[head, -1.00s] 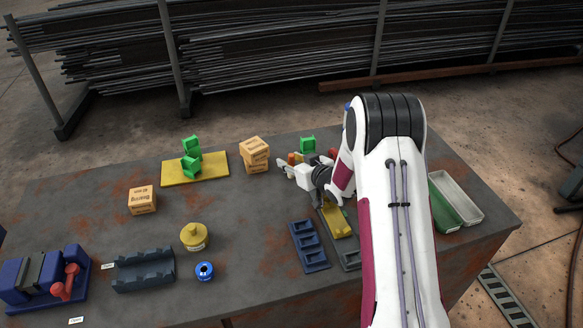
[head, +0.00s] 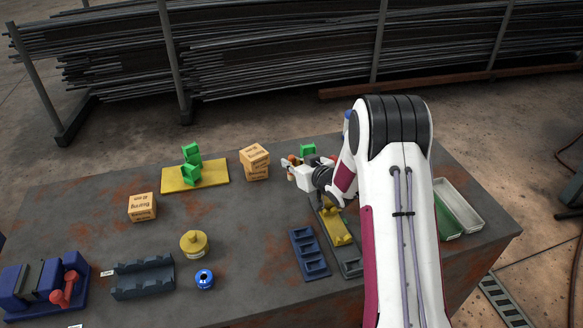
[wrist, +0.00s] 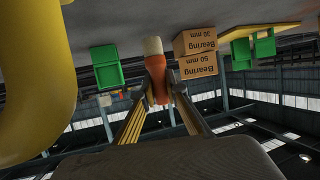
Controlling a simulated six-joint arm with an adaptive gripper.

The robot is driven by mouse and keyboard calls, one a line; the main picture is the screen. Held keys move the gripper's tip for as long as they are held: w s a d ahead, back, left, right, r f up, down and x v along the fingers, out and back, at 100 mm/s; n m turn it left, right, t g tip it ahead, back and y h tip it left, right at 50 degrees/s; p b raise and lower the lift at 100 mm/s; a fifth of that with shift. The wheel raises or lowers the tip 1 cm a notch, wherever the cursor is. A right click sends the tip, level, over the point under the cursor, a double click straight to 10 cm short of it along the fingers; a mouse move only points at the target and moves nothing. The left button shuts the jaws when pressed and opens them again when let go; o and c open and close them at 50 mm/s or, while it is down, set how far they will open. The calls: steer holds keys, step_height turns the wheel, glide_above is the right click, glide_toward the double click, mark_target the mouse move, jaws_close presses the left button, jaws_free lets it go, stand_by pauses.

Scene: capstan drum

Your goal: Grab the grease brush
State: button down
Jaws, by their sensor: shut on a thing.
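The grease brush, as I take it, is an orange handle (wrist: 160,84) with a pale cream end (wrist: 153,46) in the wrist view. My gripper (wrist: 158,82) is shut around the orange part, one finger on each side. In the head view my gripper (head: 289,168) is at the back middle of the table, right of the stacked bearing boxes. A small orange bit (head: 293,159) shows at its fingers there. The rest of the brush is hidden by the gripper and arm.
Stacked bearing boxes (head: 255,162) stand left of my gripper, and a green block (head: 307,150) just behind it. A yellow piece (head: 336,228) in a grey tray lies in front. A large yellow curved shape (wrist: 36,75) is close on the wrist view's left.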

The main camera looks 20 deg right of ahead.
steer(key=shift+r, duration=3.9)
